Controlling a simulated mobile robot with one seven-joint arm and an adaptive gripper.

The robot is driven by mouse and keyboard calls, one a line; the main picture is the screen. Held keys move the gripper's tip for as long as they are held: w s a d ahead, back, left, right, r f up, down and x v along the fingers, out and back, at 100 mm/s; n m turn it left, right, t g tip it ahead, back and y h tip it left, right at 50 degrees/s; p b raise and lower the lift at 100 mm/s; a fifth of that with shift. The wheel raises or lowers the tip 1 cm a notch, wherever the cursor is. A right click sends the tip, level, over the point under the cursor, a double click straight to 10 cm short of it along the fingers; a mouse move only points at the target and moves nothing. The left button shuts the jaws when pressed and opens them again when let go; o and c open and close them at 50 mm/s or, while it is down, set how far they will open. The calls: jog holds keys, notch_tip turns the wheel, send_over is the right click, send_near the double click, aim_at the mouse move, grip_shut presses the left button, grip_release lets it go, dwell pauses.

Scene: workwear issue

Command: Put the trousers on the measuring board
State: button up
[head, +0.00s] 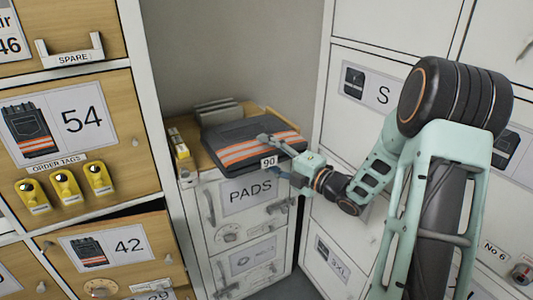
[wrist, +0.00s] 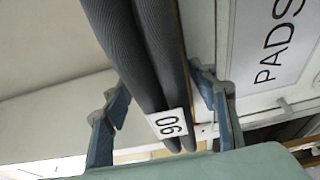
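The trousers (head: 240,142) are a folded dark garment with orange and pale reflective stripes. My gripper (head: 270,156) is at that front edge, near the tag. In the wrist view the rolled dark folds of the trousers (wrist: 140,60) run between the two blue-grey fingers of my gripper (wrist: 162,112). The fingers stand apart, with a clear gap on the left side of the cloth. I cannot make out a measuring board.
Drawer units stand left (head: 75,125) and right (head: 345,130). Yellow order tags (head: 65,185) hang at left.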

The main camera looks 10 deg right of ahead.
jog(key=shift+r, duration=0.1)
jog(key=p+v, duration=0.1)
jog(key=v, duration=1.1)
jog(key=shift+p, duration=0.4)
